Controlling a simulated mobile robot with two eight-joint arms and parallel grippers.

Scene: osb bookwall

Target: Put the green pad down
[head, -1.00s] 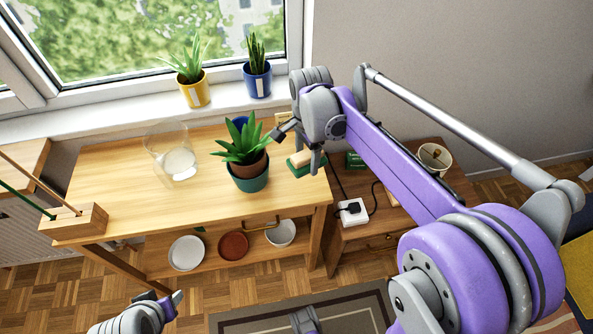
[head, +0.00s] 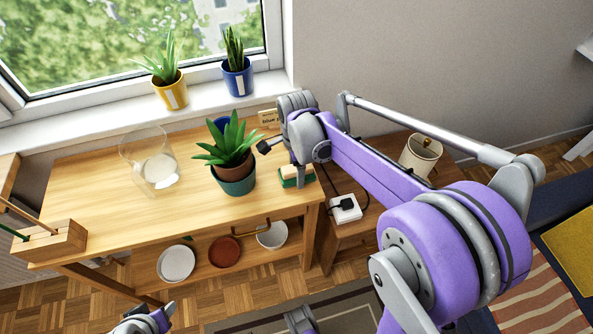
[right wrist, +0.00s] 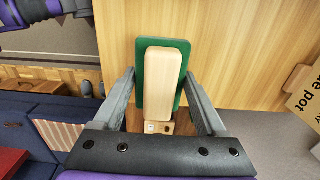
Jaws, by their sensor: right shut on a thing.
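The green pad (right wrist: 150,107) has a pale wooden block (right wrist: 160,80) as its back or handle. In the right wrist view it lies between the fingers of my right gripper (right wrist: 160,88), which is shut on it. In the head view the pad (head: 290,182) is at the right end of the wooden table (head: 90,190), right of the potted plant. I cannot tell whether it touches the tabletop. The arm and a finger hide part of it. My left gripper (head: 150,322) is low at the bottom edge, empty-looking and partly cut off.
A green plant pot (head: 235,182) stands close left of the pad, with a blue pot (head: 216,126) behind. A glass vase (head: 150,165) is further left. A small sign (head: 268,118) stands at the back. A side table with a white socket box (head: 345,208) and lamp (head: 420,155) is right.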

